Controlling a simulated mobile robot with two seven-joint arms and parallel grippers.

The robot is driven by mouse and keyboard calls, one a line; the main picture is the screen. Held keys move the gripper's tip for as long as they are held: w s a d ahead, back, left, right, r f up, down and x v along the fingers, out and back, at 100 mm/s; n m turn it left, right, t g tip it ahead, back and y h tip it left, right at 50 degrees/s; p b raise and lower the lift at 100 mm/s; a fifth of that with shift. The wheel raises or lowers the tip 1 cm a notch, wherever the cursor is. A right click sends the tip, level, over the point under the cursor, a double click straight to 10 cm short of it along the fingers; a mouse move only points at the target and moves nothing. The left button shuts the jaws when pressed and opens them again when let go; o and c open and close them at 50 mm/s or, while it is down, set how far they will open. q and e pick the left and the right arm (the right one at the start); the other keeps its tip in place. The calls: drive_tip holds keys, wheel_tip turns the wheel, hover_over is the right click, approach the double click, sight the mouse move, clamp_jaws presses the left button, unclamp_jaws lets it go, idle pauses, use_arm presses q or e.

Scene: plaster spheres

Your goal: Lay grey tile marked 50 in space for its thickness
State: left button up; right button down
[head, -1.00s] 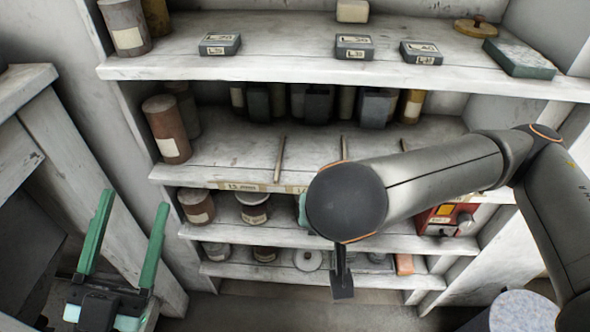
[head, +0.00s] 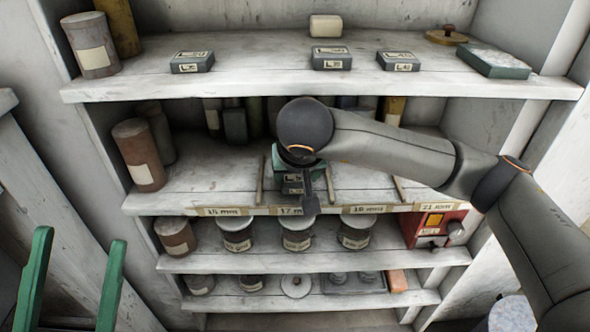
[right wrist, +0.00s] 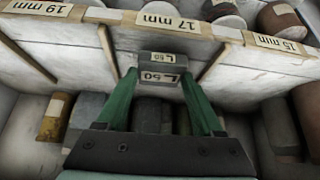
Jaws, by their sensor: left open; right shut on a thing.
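The grey tile marked 50 (right wrist: 162,72) is between the green fingers of my right gripper (right wrist: 160,84), which is shut on it. In the head view the tile (head: 292,183) is at the middle shelf, in the space between two thin dividers above the 17 mm label (head: 292,211). My right arm partly covers it there. I cannot tell whether it touches the shelf board. My left gripper (head: 80,240) is open and empty at the lower left, away from the shelves.
Wooden dividers (head: 330,185) split the middle shelf, with labels 15 mm (head: 222,211), 19 mm (head: 366,209) and 21 mm (head: 437,206) on its edge. Dark containers (head: 235,125) stand behind. Three grey tiles, one in the middle (head: 331,58), lie on the top shelf.

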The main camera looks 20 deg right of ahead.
drive_tip(key=w, duration=0.3)
drive_tip(key=shift+w+d+f+b, duration=0.25)
drive_tip(key=shift+d+f+b, duration=0.15)
drive_tip(key=shift+f, duration=0.3)
drive_tip(key=shift+f, duration=0.1)
drive_tip(key=shift+f, duration=0.15)
unclamp_jaws()
